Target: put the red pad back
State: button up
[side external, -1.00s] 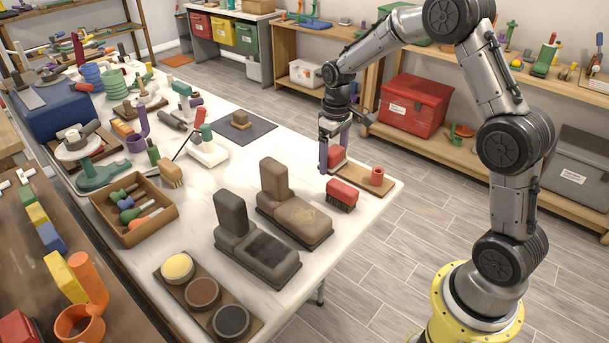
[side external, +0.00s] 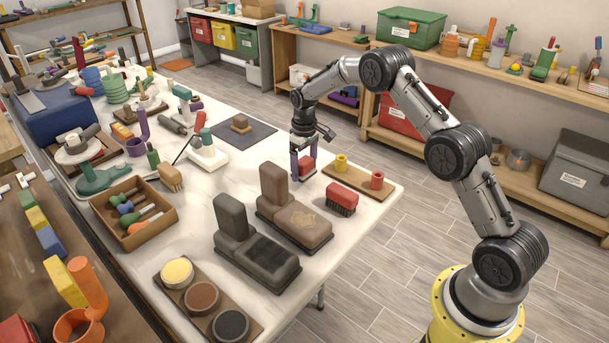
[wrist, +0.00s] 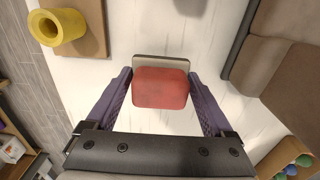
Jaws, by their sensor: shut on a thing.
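The red pad (side external: 306,166) is between the purple fingers of my gripper (side external: 304,168), which is shut on it. In the wrist view the red pad (wrist: 160,88) sits between both fingertips, with a pale grey-beige plate edge (wrist: 160,63) showing along its far side. My gripper (wrist: 160,92) points down at the white tabletop, behind the brown boot-shaped blocks and left of a wooden board. Whether the pad touches the table or hangs just above it, I cannot tell.
The wooden board (side external: 350,184) carries a yellow ring (side external: 341,163) and a red ring (side external: 377,180). A red brush (side external: 342,199) lies in front of it. Two boot-shaped blocks (side external: 290,220) stand nearby. A dark mat (side external: 232,142) with a brown block lies to the left.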

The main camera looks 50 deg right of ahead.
aim_at(304, 175)
jog(key=shift+f, duration=1.45)
jog(key=shift+f, duration=0.2)
jog(key=o, duration=1)
jog(key=shift+o, duration=0.2)
notch_tip(304, 175, up, 12)
jog(key=shift+r, duration=0.25)
